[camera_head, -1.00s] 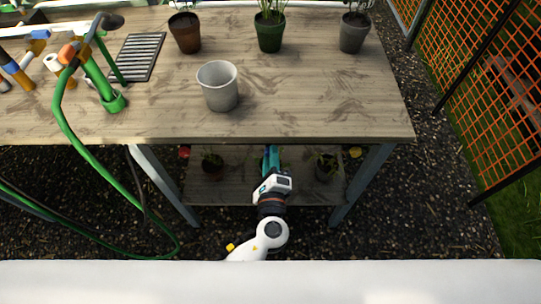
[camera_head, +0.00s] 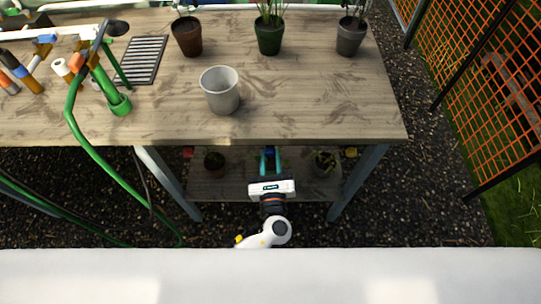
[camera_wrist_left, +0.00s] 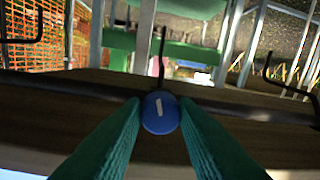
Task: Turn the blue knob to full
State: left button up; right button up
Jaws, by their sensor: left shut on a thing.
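The blue knob (camera_wrist_left: 160,112) is round with a short white mark, which stands nearly upright in the left wrist view. The teal fingers of my left gripper (camera_wrist_left: 160,120) are shut on it, one on each side. In the head view my left gripper (camera_head: 269,158) reaches under the front edge of the bench, where the knob is hard to make out. My right gripper is in neither view.
Potted plants stand on the lower shelf.

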pick_arm(q)
jog(key=shift+m+p, duration=0.6)
jog(key=shift+m, duration=1.1)
jog(key=shift+f, duration=0.1)
jog(key=o, duration=1)
jog(key=shift+s, duration=0.15)
jog(key=s+b, duration=0.1)
jog(key=s, duration=1)
jog(key=shift+s+d+b, duration=0.3)
jog(key=shift+s+b, duration=0.1)
